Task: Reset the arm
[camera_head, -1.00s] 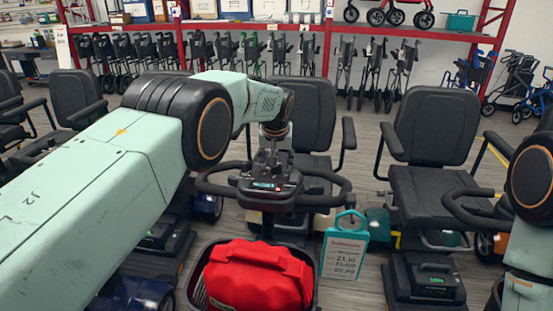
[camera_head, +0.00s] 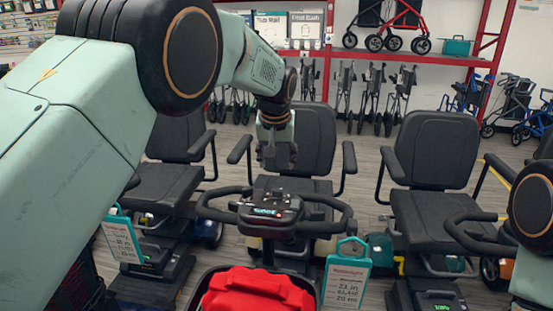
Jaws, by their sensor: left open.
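My left arm comes in from the left and reaches over the middle scooter. My left gripper (camera_head: 277,154) is open and empty, pointing down in front of that scooter's seat back, above its handlebar console (camera_head: 269,210). The gripper looks apart from the console. Part of my right arm shows at the right edge, but its gripper is out of view.
A red bag (camera_head: 258,291) lies in the scooter's front basket (camera_head: 196,283). Teal-framed price tags hang at the right (camera_head: 346,272) and left (camera_head: 122,236). Other scooters (camera_head: 436,190) stand on both sides. Folded walkers (camera_head: 372,95) line the back under a red shelf (camera_head: 415,58).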

